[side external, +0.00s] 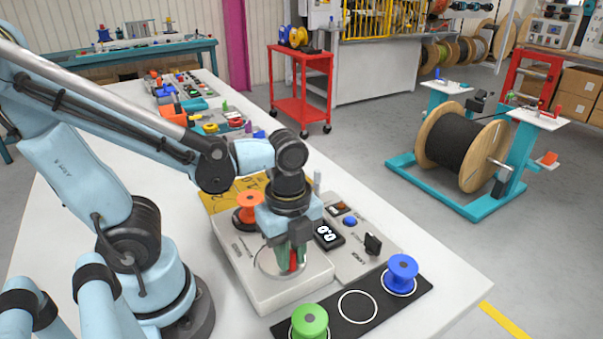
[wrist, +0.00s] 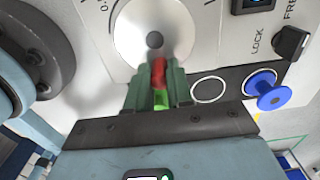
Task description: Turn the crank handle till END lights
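In the side external view, the red handle (side external: 293,261) shows between the fingers, and the gripper hides part of the disc. A small display (side external: 326,234) on the machine's panel shows white digits. I cannot make out an END light or whether one is lit.
An orange spool (side external: 249,205) stands behind my gripper. A black mat (side external: 335,327) in front holds a green spool (side external: 309,321), an empty ring and a blue spool (side external: 402,271). A black knob (side external: 373,243) and blue button (side external: 350,221) are on the panel.

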